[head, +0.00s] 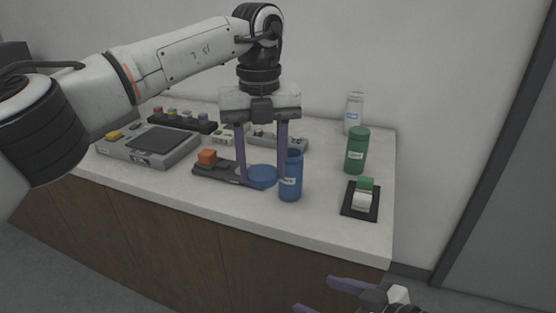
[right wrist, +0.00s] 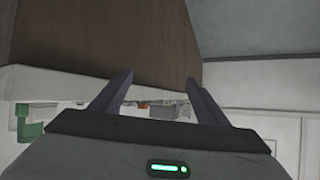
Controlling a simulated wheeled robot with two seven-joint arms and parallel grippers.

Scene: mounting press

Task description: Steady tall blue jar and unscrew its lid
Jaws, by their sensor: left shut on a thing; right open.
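The tall blue jar (head: 290,180) stands upright near the front edge of the counter in the head view, its top showing as an open rim. A round blue lid (head: 262,177) is apart from the jar's mouth, just left of the jar. My left gripper (head: 262,170) points down and is shut on this lid. I cannot tell whether the lid touches the counter. My right gripper (head: 322,294) is open and empty, low in front of the counter; its spread fingers also show in the right wrist view (right wrist: 158,88).
A green jar (head: 356,150) and a clear bottle (head: 354,113) stand at the right. A black pad (head: 347,207) holds a small green-and-white item. The counter's front right corner is clear.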

